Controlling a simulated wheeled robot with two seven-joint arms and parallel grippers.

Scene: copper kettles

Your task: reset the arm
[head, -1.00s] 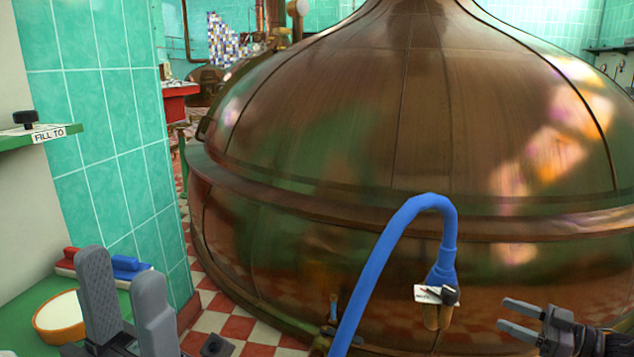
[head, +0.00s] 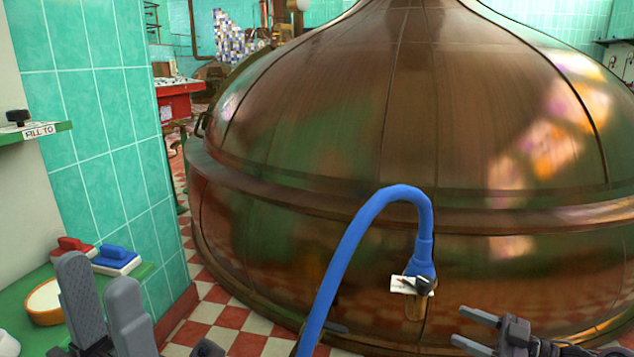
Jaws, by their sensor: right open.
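My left gripper (head: 103,305) is at the lower left, its two grey fingers pointing up and standing apart with nothing seen between them. It is in front of the green counter. My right gripper (head: 477,329) is at the lower right, open and empty, its fingers pointing left. It is in front of the copper kettle (head: 330,150), right of and below the blue hose's (head: 338,260) end. The hose arches up and ends at a tap with a white tag (head: 405,285) on the kettle's side. The lower parts of both arms are cut off by the frame.
The green counter (head: 28,325) at left holds a red block (head: 70,245), a blue block (head: 116,255) and a round cream-topped dish (head: 44,302). A shelf (head: 45,132) with a label is above. Checkered floor (head: 215,312) shows between tiled wall and kettle.

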